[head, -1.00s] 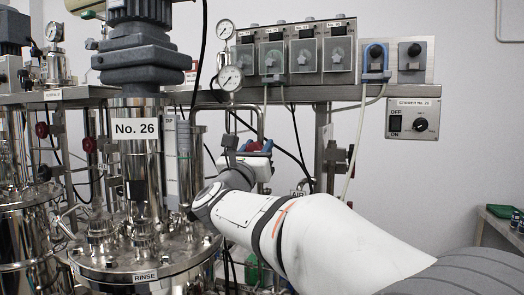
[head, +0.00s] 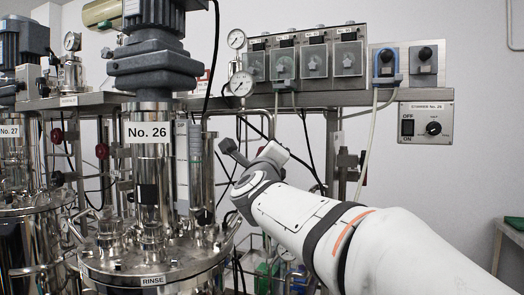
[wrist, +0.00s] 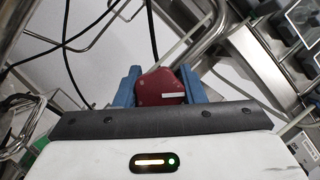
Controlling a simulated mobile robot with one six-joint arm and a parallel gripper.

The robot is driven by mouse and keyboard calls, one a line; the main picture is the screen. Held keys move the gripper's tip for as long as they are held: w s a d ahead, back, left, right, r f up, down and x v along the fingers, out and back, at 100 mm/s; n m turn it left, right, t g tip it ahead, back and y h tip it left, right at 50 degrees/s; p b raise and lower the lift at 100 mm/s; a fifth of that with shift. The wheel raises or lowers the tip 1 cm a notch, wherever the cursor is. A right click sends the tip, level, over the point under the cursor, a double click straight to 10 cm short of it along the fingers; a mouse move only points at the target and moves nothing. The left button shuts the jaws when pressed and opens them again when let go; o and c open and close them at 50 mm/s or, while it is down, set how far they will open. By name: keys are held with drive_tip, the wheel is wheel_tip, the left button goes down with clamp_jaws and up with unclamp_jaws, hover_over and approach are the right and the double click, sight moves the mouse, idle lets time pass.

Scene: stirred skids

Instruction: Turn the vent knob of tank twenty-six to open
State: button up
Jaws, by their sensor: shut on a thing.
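Tank twenty-six (head: 150,262) is a steel vessel at the left of the head view, with a "No. 26" sign (head: 147,132) on its column and a "RINSE" label on its lid. In the wrist view my gripper (wrist: 160,80) has its two blue fingers on either side of a dark red knob (wrist: 160,86), shut on it. The knob bears a short white mark, lying nearly level in that view. No label on the knob is legible. In the head view my wrist hides the fingers and the knob.
A row of grey control boxes (head: 312,62) and a stirrer panel (head: 425,122) are on the rack behind. Round gauges (head: 242,84) and hanging cables are close to my wrist. Other red handles (head: 102,151) show left of the sign. The right foreground holds my arm.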

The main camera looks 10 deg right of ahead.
drive_tip(key=shift+n+g+y+p, duration=0.3)
drive_tip(key=shift+n+y+p, duration=0.3)
drive_tip(key=shift+n, duration=0.5)
drive_tip(key=shift+f+n+p, duration=0.1)
drive_tip(key=shift+n+p, duration=0.35)
drive_tip(key=shift+n, duration=0.05)
drive_tip(key=shift+f, duration=0.1)
drive_tip(key=o, duration=1)
drive_tip(key=v, duration=0.8)
